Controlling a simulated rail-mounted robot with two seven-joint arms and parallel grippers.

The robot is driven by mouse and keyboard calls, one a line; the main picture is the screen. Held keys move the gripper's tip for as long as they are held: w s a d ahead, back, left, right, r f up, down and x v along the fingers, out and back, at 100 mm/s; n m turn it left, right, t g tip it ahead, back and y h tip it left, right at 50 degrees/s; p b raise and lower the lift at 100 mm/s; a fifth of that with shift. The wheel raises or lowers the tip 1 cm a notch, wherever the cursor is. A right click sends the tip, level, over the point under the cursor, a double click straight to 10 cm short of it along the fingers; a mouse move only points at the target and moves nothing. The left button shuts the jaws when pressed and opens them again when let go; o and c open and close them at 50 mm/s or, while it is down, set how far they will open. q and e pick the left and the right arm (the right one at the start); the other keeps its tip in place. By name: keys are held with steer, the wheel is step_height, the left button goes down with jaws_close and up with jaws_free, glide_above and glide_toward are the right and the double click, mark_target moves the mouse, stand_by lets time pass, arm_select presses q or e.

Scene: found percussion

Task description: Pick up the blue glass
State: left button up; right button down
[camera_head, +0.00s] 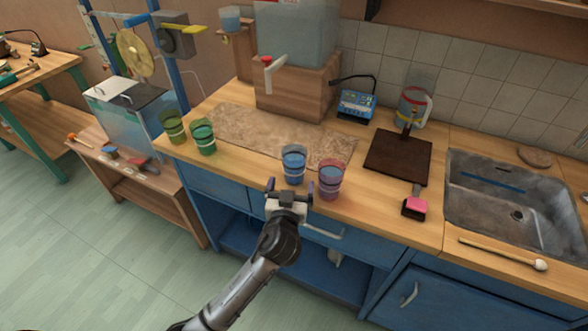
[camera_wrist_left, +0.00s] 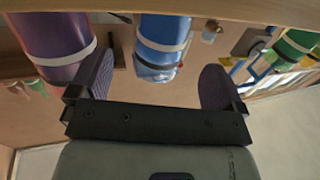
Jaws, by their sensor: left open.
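The blue glass (camera_head: 294,165) stands upright near the front edge of the wooden counter, with light and dark bands around it. My left gripper (camera_head: 290,186) is open and empty, just in front of the glass at the counter's edge. In the left wrist view the blue glass (camera_wrist_left: 160,48) shows ahead, between the two open fingers (camera_wrist_left: 158,84) and beyond them. It looks apart from both fingers. My right gripper does not show in either view.
A purple glass (camera_head: 330,180) stands close to the right of the blue one. Two green glasses (camera_head: 203,137) stand at the counter's left end. A dark board (camera_head: 398,157), a pink-topped block (camera_head: 414,207) and a sink (camera_head: 515,200) lie to the right. A brown mat (camera_head: 250,135) lies behind.

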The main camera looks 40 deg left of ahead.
mark_target(292, 175)
arm_select(q)
steer(key=shift+x, duration=0.95)
steer(key=shift+w+a+f+b, duration=0.15)
steer(key=shift+w+a+b, duration=0.2)
steer(key=shift+w, duration=0.1)
steer(key=shift+b+x, duration=0.45)
steer(key=shift+x, duration=1.75)
steer(key=shift+a, duration=0.15)
steer(key=c, duration=1.2)
steer(key=shift+s, duration=0.1)
